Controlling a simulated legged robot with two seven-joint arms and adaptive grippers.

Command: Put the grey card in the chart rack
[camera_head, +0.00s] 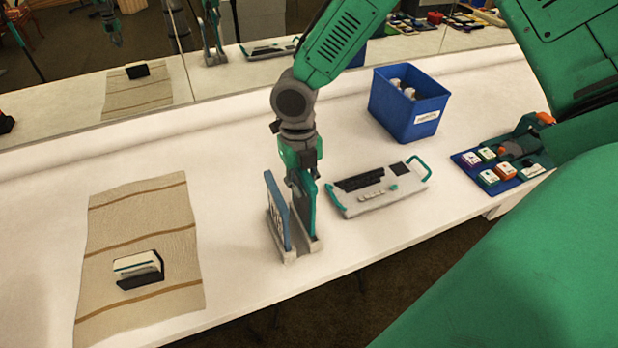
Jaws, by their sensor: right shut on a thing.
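The chart rack (291,255) is a narrow grey stand near the front edge of the white table. A blue-grey upright panel (277,212) with pale markings stands at its left side. My right gripper (302,178) points down over the rack's right side, shut on an upright thin card (308,212) with a teal edge. The card's lower end is down at the rack; its face is mostly turned away, so I cannot tell its grey colour or whether it touches the base. My left gripper is not in view.
A striped beige cloth (140,230) with a black holder (142,280) lies left. A blue bin (405,125) and a blue tray (468,160) of small boxes are farther right. A mirror backs the table.

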